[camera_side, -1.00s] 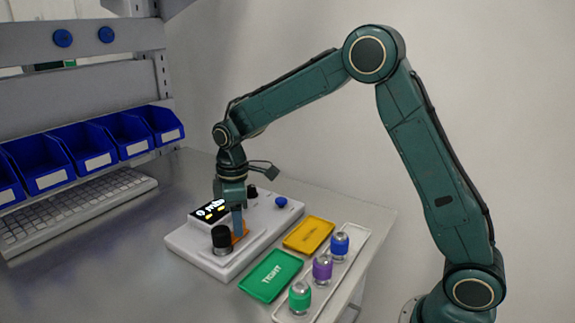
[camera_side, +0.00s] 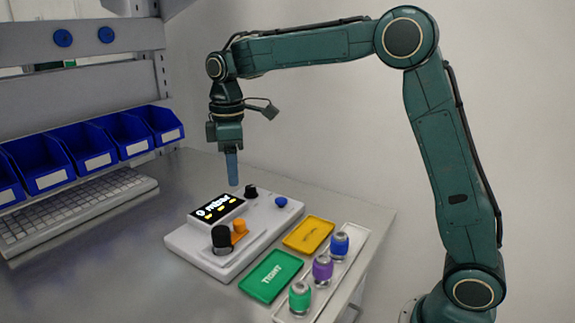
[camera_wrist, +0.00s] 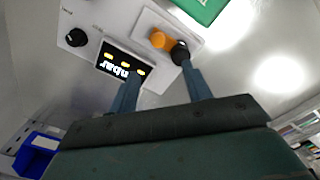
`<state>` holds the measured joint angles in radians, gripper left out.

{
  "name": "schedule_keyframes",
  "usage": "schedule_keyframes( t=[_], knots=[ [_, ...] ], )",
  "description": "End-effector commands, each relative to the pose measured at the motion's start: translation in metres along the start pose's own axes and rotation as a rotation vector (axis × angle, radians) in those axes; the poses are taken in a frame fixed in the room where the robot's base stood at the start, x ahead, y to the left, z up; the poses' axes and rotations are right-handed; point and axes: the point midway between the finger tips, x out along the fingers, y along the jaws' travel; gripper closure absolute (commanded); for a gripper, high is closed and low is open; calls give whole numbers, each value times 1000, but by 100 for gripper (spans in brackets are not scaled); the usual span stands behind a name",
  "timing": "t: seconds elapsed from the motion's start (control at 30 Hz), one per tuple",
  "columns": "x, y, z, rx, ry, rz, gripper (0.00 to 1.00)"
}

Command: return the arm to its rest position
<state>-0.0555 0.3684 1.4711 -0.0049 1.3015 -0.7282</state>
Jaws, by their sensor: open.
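My gripper (camera_side: 232,168) is raised above the white instrument box in the side view, fingers pointing down and holding nothing. In the wrist view its two fingers (camera_wrist: 160,85) are apart with a gap between them. The white instrument box (camera_side: 185,240) sits on the bench with a lit display (camera_side: 217,208), a black cylinder (camera_side: 222,239) and an orange part (camera_side: 239,226) at its front.
A green tray marked TIGHT (camera_side: 270,276) and a yellow tray (camera_side: 309,234) lie right of the box. A white tray (camera_side: 352,262) holds green, purple and blue-banded parts. Blue bins (camera_side: 85,148) and a keyboard (camera_side: 70,212) are at left. The air around my gripper is clear.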

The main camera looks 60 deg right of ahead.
Motion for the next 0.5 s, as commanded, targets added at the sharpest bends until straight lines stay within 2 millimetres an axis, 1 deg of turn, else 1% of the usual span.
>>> schedule_keyframes(
  t=[0.13, 0.5],
  knots=[
    [-5, 0, 0, 0, 1, 1, 51],
    [-6, -1, 1, 2, 2, 2, 51]
  ],
)
